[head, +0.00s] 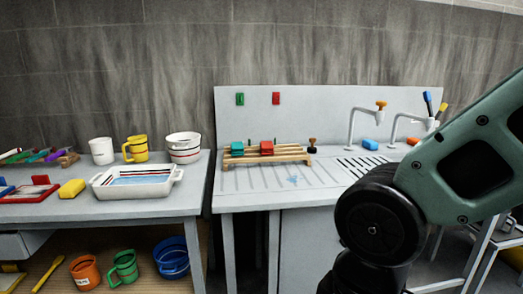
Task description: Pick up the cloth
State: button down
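I cannot pick out a cloth for certain. A white tray (103,189) on the left table holds something flat with blue and dark stripes, and I cannot tell whether it is cloth. My green and black arm fills the right side, hiding part of the sink. My gripper is outside the picture.
A white mug (101,151), a yellow mug (136,149) and striped white bowls (184,148) stand behind the tray. A yellow sponge (72,188) lies left of it. Taps (353,128) rise at the sink. Orange, green and blue containers sit on the lower shelf (140,283).

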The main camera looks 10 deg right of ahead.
aim_at(267, 148)
jog(key=i+j+u, duration=0.15)
jog(key=i+u, duration=0.3)
jog(key=i, duration=1.6)
